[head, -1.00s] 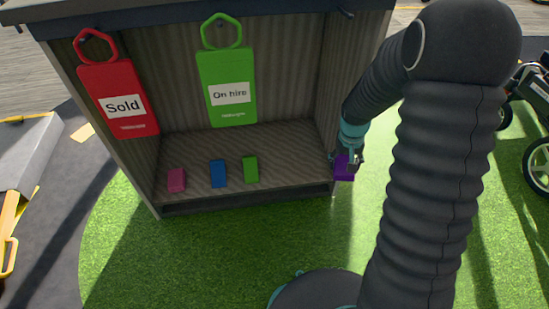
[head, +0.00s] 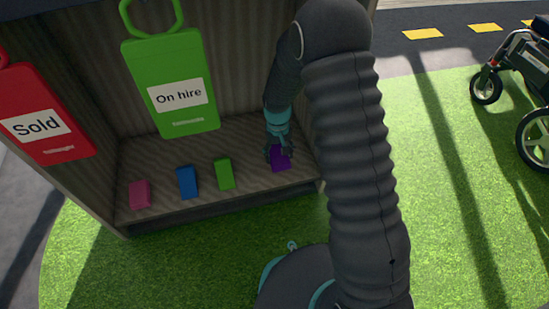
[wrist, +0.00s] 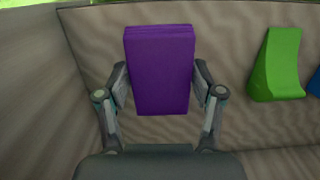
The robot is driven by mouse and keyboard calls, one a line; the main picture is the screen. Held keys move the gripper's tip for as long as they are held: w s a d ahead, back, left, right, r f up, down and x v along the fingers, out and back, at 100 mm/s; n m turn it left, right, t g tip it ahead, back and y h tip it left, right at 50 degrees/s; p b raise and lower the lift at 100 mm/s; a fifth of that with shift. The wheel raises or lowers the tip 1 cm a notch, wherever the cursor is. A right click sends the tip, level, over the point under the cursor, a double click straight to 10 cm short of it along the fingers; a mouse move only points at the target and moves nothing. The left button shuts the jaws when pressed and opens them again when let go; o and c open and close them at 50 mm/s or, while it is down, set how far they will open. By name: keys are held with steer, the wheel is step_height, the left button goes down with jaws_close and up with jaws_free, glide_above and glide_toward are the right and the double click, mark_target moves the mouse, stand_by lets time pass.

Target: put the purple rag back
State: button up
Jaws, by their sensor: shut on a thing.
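The purple rag (head: 281,160) is a small folded block at the right end of the wooden shelf (head: 235,203). My gripper (head: 279,152) is shut on it, with a finger on each side in the wrist view (wrist: 160,85). The rag (wrist: 160,60) stands upright between the fingers, over the wooden boards. I cannot tell whether it touches the shelf. To its left in the head view, a green rag (head: 225,174), a blue rag (head: 187,183) and a pink rag (head: 140,195) stand in a row.
A green "On hire" tag (head: 172,75) and a red "Sold" tag (head: 45,115) hang above the shelf. The shelter's side wall rises close to the gripper.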

mark_target(274, 147)
steer(key=w, duration=0.1)
steer(key=w+a+f, duration=0.1)
steer(key=w+f, duration=0.1)
steer(key=shift+a+f, duration=0.15)
steer(key=shift+a, duration=0.15)
steer(key=shift+f+b, duration=0.5)
steer(key=shift+f, duration=1.4)
steer(key=shift+f, duration=0.1)
steer(key=o, duration=1.1)
steer(key=r, duration=0.4)
steer(key=w+r+p, duration=0.1)
steer(key=r, duration=0.3)
steer(key=r+p, duration=0.1)
steer(key=r, duration=0.3)
steer(key=shift+w+a, duration=0.15)
steer(key=shift+w, duration=0.05)
